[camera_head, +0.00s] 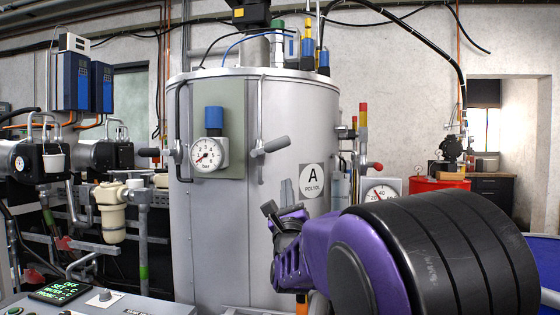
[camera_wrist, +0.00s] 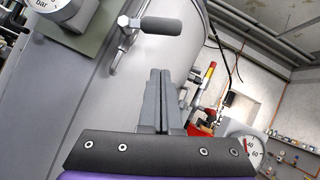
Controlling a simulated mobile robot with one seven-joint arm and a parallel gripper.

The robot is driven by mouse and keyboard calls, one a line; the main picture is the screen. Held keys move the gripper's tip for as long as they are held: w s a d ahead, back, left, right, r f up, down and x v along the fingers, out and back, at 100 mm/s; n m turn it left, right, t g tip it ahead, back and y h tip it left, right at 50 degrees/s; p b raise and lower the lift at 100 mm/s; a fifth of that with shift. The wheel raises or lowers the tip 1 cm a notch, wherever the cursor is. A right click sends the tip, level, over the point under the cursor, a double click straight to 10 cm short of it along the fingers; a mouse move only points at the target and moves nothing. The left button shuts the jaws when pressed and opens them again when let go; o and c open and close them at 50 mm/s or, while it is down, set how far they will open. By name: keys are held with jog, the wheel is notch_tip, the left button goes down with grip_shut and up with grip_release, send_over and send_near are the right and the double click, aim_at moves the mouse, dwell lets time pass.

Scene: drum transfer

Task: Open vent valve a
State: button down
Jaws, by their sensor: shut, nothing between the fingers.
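The grey tank marked "A POLYOL" (camera_head: 235,235) fills the middle of the head view. A grey lever handle (camera_head: 271,147) on a metal bracket sticks out from its front; it also shows at the top of the wrist view (camera_wrist: 160,26). A red-tipped lever (camera_head: 374,166) sits at the tank's right side. No label shows which handle is vent valve a. My gripper (camera_head: 286,184) is in front of the tank, below the grey lever and left of the label. In the wrist view my gripper's fingers (camera_wrist: 160,74) are together and empty, apart from the lever.
A round gauge with a blue cap (camera_head: 209,150) is on the green-grey plate (camera_head: 233,110), left of the lever. Another gauge (camera_head: 382,194) stands right of the tank. Pipes and a pale filter housing (camera_head: 112,212) crowd the left. A control panel (camera_head: 85,300) is at lower left.

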aim_at(271, 147)
jog(key=w+a+r, duration=0.1)
jog(key=w+r, duration=0.5)
jog(key=shift+a+r, duration=0.3)
jog(key=shift+d+r+n+g+y, duration=0.1)
jog(key=shift+r+n+g+y, duration=0.2)
jog(key=shift+n+y, duration=0.55)
